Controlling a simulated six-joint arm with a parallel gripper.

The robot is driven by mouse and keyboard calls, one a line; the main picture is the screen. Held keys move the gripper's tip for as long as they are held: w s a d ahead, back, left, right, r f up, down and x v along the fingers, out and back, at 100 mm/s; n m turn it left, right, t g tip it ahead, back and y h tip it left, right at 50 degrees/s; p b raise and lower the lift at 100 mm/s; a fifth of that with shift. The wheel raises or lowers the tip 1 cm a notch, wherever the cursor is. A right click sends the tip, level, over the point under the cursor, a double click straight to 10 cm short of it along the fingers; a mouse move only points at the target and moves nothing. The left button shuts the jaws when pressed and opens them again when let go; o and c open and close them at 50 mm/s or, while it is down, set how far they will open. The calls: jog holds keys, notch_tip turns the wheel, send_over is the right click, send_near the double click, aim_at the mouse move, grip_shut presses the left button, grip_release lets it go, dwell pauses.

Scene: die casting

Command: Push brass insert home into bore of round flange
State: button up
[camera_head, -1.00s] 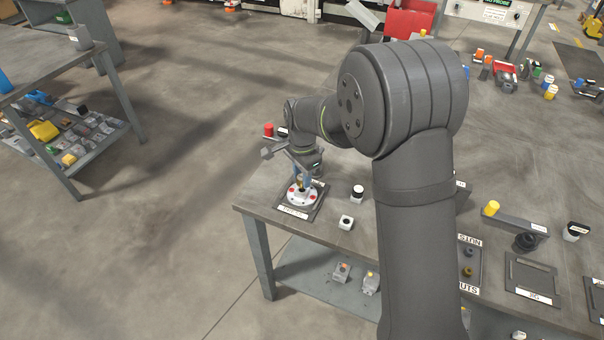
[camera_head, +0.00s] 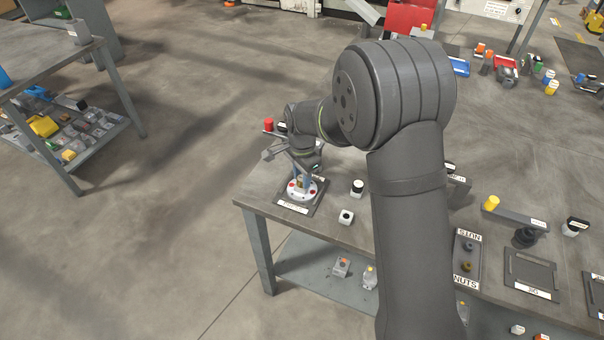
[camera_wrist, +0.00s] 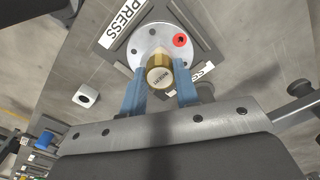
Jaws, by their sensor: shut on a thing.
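The bore is hidden behind the insert, so I cannot tell how deep the insert sits.
A white block with a dark hole (camera_head: 346,217) and a black-and-white item (camera_head: 357,187) stand right of the plate. The nuts tray (camera_head: 466,258) lies farther right. Bare tabletop surrounds the plate's left side.

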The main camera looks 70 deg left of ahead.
jog(key=o, duration=1.2)
jog(key=shift+c, duration=0.2)
notch_tip(320, 180, up, 17)
jog(key=shift+r, duration=0.2)
notch_tip(320, 180, down, 17)
jog(key=shift+f, duration=0.2)
jog(key=shift+r, duration=0.1)
dwell(0.4)
